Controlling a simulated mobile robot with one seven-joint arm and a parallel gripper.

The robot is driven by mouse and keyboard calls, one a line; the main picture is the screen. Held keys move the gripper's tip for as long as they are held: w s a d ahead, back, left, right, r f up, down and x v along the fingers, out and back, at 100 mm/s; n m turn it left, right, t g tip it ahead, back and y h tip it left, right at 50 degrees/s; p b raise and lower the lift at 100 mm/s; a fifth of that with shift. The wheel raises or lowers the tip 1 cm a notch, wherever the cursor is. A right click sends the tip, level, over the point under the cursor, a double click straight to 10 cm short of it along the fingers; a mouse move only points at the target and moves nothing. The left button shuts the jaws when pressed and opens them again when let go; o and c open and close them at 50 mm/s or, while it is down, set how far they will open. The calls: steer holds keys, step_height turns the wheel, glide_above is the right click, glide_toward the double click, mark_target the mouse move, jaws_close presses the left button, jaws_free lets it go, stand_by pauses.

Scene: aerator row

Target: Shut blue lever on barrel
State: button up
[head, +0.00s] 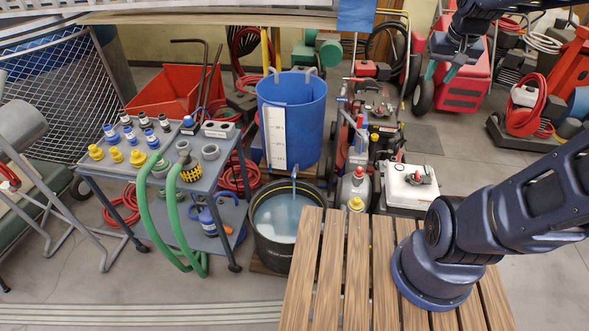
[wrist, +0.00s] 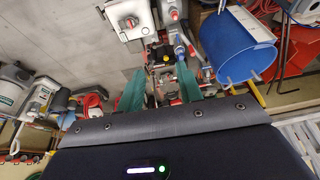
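The blue barrel (head: 307,116) stands upright behind the black tub, with a white level gauge on its front. A small bluish tap (head: 295,172) shows low on the barrel, and a pale stream seems to run from it into the tub (head: 270,258). The lever itself is too small to make out, so I cannot tell its position. In the wrist view the barrel (wrist: 238,45) is at upper right, seen tilted. My gripper (head: 444,70) is at upper right in the head view, apart from the barrel. Its green fingers (wrist: 161,92) are spread and empty in the wrist view.
A slatted wooden table (head: 330,268) is in front, under my arm. A grey cart (head: 205,165) with bottles and green hoses stands left of the barrel. Pumps and a white box (head: 408,185) crowd its right side. A red crate (head: 165,93) is behind left.

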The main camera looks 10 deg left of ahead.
steer(key=w+a+f+g, duration=0.1)
steer(key=w+a+f, duration=0.35)
steer(key=w, duration=0.35)
steer(key=w+a+f, duration=0.3)
steer(key=w+a, duration=0.2)
steer(key=w, duration=0.3)
steer(key=w+a+f+g+y, duration=0.1)
steer(key=w+a+f, duration=0.95)
steer(key=f, duration=0.25)
steer(key=g, duration=0.2)
glide_above(294, 172)
steer(key=d, duration=0.3)
step_height(294, 172, down, 37)
steer(key=shift+y, duration=0.4)
steer(key=shift+w+a+f, duration=0.1)
steer(key=shift+a+f, duration=0.35)
steer(key=shift+f, duration=1.4)
steer(key=shift+a+f, duration=0.45)
steer(key=shift+f, duration=1.35)
steer(key=shift+w+a+f, duration=0.1)
steer(key=shift+a+f, duration=0.35)
steer(key=shift+f, duration=1.4)
steer(key=shift+c, duration=0.5)
steer(key=shift+s, duration=0.1)
jaws_close()
